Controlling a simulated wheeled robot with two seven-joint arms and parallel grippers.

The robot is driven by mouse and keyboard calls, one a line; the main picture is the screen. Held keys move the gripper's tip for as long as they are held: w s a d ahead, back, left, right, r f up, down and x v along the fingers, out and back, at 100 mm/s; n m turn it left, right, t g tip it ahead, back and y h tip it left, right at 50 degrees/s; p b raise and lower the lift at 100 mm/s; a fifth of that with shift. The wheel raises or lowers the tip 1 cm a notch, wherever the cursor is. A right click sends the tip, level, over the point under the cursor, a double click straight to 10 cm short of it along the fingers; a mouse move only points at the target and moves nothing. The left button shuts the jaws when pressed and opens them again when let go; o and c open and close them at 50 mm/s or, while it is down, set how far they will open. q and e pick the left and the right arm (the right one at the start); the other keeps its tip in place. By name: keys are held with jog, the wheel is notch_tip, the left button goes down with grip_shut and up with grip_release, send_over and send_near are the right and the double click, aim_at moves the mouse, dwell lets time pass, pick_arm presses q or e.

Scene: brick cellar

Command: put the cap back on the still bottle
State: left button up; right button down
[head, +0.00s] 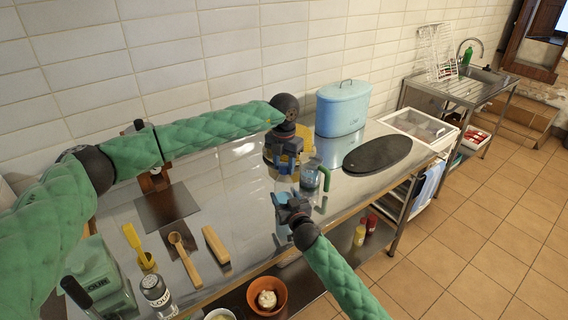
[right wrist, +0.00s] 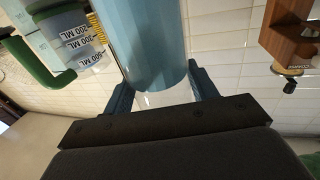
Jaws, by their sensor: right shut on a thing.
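My right gripper (head: 287,199) is shut on a pale blue bottle (right wrist: 152,38); in the right wrist view it is a smooth cylinder between the two fingers (right wrist: 163,88). Its top end is out of that view. In the head view the bottle is mostly hidden by my grippers. My left gripper (head: 286,164) is just above the right one, pointing down over the bottle's place. Whether its fingers hold the cap cannot be told; I cannot make out a cap.
A measuring jug (head: 309,178) with a green handle stands just right of the grippers. A dark oval board (head: 377,154) and blue tin (head: 342,108) are farther right. The counter's front edge is close.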

pick_arm(q)
jog(key=c, duration=0.7)
jog(key=shift+o, duration=0.2)
jog(key=o, duration=1.2)
notch_tip(320, 180, up, 12)
jog(key=shift+f, duration=0.1)
